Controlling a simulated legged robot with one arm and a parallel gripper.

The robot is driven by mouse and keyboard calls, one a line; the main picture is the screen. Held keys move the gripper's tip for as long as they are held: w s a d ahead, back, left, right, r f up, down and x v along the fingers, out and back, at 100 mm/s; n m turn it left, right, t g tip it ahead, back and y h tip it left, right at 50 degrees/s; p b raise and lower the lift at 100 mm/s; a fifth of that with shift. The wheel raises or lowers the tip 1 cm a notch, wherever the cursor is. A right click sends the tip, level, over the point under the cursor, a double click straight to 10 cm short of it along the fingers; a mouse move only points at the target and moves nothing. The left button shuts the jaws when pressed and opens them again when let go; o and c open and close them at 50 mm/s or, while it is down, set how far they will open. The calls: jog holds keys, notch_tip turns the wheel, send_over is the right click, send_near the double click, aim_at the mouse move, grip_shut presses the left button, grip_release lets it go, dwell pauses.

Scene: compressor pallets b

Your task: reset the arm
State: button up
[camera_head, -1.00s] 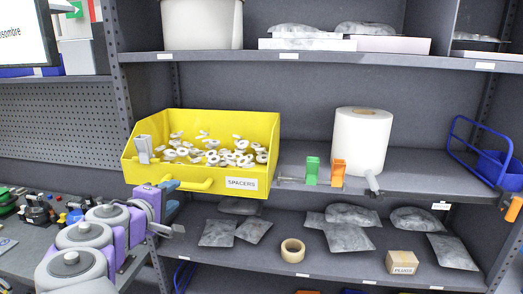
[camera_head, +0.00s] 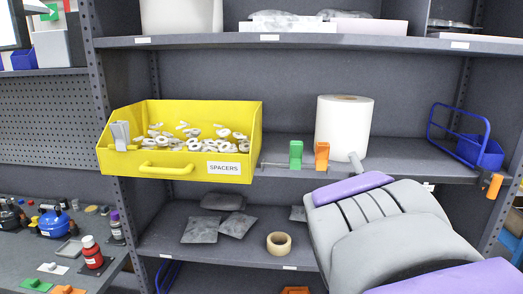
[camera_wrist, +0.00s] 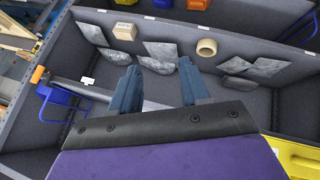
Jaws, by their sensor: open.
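My gripper (camera_wrist: 158,68) shows in the wrist view with its two blue fingers spread apart and nothing between them. The wrist view looks on the shelf upside down. Behind the fingers, and apart from them, are grey bags (camera_wrist: 158,65) and the shelf boards. In the head view, my grey and purple arm fills the lower right, in front of the lower shelf. The gripper itself is not visible there.
A yellow spacer bin (camera_head: 182,169) sits on the middle shelf. Beside it are green (camera_head: 296,154) and orange (camera_head: 322,155) clips, a white roll (camera_head: 343,130) and a blue wire holder (camera_head: 481,150). A tape roll (camera_head: 279,243) lies below. A workbench with small parts stands left.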

jog(key=s+f+m+g+y+b, duration=0.1)
jog(key=s+f+g+y+b, duration=0.2)
jog(key=s+f+g, duration=0.5)
jog(key=s+f, duration=1.3)
jog(key=s, duration=0.4)
jog(key=shift+a+f+y, duration=0.25)
jog(key=shift+a+y, duration=0.05)
jog(key=shift+a, duration=0.1)
jog(key=shift+a, duration=0.15)
jog(key=shift+a, duration=0.4)
jog(key=shift+d, duration=0.15)
